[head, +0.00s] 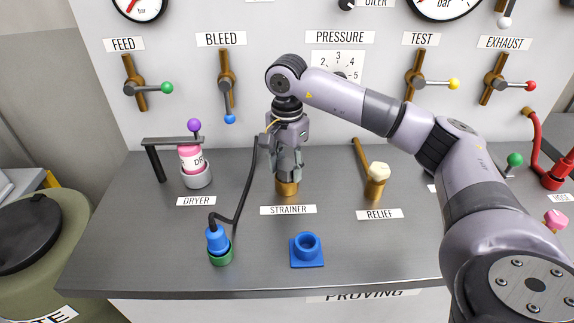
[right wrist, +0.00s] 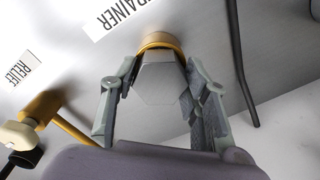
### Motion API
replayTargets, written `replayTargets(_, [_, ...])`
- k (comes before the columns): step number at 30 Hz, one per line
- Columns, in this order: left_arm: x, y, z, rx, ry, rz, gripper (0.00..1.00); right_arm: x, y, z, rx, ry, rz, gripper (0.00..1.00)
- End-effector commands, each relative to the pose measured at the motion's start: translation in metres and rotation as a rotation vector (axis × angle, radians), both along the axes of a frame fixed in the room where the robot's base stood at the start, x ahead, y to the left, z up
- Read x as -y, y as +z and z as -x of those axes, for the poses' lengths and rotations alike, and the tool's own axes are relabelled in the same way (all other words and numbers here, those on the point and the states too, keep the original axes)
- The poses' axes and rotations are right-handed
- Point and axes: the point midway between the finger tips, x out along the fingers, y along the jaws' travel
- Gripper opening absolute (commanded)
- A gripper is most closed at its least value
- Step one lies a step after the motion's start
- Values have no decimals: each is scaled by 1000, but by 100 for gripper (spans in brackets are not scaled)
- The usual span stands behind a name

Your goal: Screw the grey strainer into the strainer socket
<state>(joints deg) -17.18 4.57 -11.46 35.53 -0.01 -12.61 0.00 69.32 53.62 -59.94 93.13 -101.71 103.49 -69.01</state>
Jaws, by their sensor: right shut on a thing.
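The grey strainer (right wrist: 160,80) is a hexagonal grey piece between the fingers of my right gripper (right wrist: 160,105). In the head view my right gripper (head: 288,170) points down over the brass strainer socket (head: 288,187), behind the STRAINER label (head: 288,210). The gripper is shut on the strainer, whose lower end meets the brass ring of the socket (right wrist: 160,40) in the right wrist view. How deep it sits in the socket is hidden. My left gripper is not in view.
The brass relief valve (head: 376,185) with a cream knob stands to the right. A black hose (head: 245,185) runs close on the left to a blue plug (head: 216,240). A blue holder (head: 307,250) stands in front. The pink dryer (head: 191,160) is at the left.

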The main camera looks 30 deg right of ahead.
Motion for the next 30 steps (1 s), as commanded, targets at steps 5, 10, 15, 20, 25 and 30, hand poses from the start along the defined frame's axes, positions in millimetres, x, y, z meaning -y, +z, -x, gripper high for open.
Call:
replayTargets(5, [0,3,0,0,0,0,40,0,0,0,-1,-168,0,13])
replayTargets(10, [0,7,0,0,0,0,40,0,0,0,-2,-399,1,13])
replayTargets(15, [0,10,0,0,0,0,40,0,0,0,-2,-628,0,13])
replayTargets(20, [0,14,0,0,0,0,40,0,-1,1,-3,-844,2,9])
replayTargets(25, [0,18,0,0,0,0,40,0,-1,1,-2,-1074,3,13])
replayTargets(30, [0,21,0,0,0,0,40,0,-2,1,-2,-1253,3,13])
